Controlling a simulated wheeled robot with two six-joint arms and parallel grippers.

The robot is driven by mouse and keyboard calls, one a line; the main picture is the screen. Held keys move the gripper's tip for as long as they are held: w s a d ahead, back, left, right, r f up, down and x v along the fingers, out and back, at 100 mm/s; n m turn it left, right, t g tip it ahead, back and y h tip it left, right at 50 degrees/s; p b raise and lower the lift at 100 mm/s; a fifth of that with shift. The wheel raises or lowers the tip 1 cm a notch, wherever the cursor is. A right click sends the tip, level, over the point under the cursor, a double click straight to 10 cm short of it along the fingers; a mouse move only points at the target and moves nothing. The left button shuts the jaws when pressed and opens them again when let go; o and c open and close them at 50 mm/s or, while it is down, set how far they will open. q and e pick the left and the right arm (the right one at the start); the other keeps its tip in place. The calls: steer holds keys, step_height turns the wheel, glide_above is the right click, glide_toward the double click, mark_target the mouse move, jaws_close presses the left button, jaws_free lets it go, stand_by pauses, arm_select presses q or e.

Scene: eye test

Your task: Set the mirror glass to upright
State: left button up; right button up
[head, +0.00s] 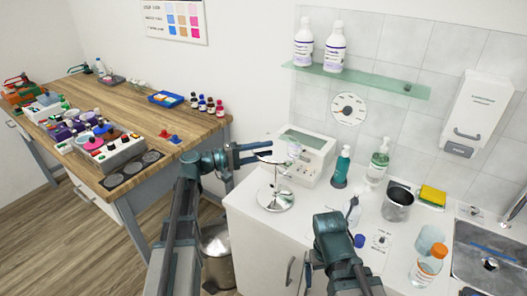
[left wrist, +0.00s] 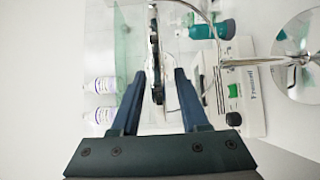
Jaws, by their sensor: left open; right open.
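The mirror stands on the white counter, with its round chrome base (head: 275,197) and thin stem below the glass. The mirror glass (head: 282,152) lies close to flat on top of the stem. In the left wrist view the mirror glass (left wrist: 155,55) shows nearly edge-on, and the base (left wrist: 300,60) is at the right. My left gripper (head: 266,151) is open at the left rim of the glass. Its fingers lie on either side of the rim, with gaps visible. My right gripper (head: 309,272) is low at the counter's front, partly hidden by its own arm.
A white device (head: 303,160) stands close behind the mirror. A teal bottle (head: 342,167), a clear pump bottle (head: 379,160) and a metal cup (head: 397,205) stand to its right. A glass shelf (head: 385,85) hangs above. A wooden bench (head: 150,95) is at left.

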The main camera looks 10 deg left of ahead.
arm_select(q)
jaws_close()
stand_by(1.4)
